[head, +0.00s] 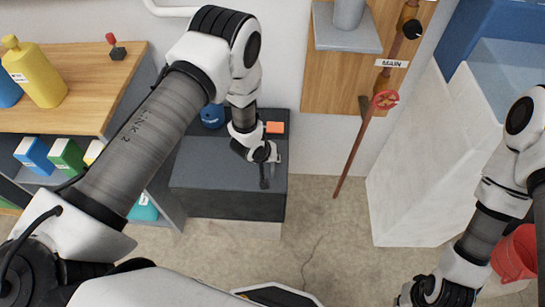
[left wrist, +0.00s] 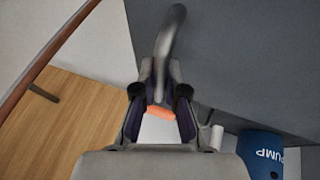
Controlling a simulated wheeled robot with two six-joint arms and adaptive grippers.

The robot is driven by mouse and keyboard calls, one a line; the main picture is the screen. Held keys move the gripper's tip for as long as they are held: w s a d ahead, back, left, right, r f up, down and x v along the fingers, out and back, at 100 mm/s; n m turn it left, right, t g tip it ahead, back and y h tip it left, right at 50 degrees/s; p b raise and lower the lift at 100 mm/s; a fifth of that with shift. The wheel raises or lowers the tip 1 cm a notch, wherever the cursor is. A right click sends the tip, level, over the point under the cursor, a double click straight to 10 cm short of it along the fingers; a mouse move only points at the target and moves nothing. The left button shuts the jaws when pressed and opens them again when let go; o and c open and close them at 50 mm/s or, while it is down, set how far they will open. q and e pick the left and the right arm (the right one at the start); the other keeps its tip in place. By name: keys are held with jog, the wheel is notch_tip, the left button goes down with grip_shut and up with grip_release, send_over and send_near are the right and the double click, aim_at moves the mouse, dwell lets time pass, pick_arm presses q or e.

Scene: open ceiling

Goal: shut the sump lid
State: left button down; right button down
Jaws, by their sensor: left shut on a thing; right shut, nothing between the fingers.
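The sump (head: 240,205) is a low dark grey box on the floor in the head view. Its lid (head: 215,165) looks like a flat dark grey panel on top; I cannot tell whether it is fully seated. My left gripper (head: 267,168) is at the right part of the lid. In the left wrist view, my left gripper (left wrist: 160,92) is shut on a curved grey handle (left wrist: 170,45), against the dark panel. The grip itself is partly hidden by the fingers. My right gripper (head: 425,294) is shut and empty at the bottom right, partly cut off.
A blue pump (head: 212,116) and an orange block (head: 275,127) are behind the lid. A wooden shelf (head: 85,65) with bottles stands left. A brown rod (head: 353,155), a pale block (head: 405,160) and a red bucket (head: 515,255) are right. Floor (head: 330,230) in front is clear.

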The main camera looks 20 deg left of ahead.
pick_arm(q)
jog(key=shift+s+f, duration=0.2)
jog(key=shift+f, duration=0.05)
jog(key=c, duration=1.2)
grip_release()
jog(key=shift+f, duration=0.1)
jog(key=shift+w+d, duration=0.1)
jog(key=shift+w, duration=0.05)
jog(key=shift+r, duration=0.45)
jog(key=v, duration=1.1)
jog(key=shift+s, duration=0.2)
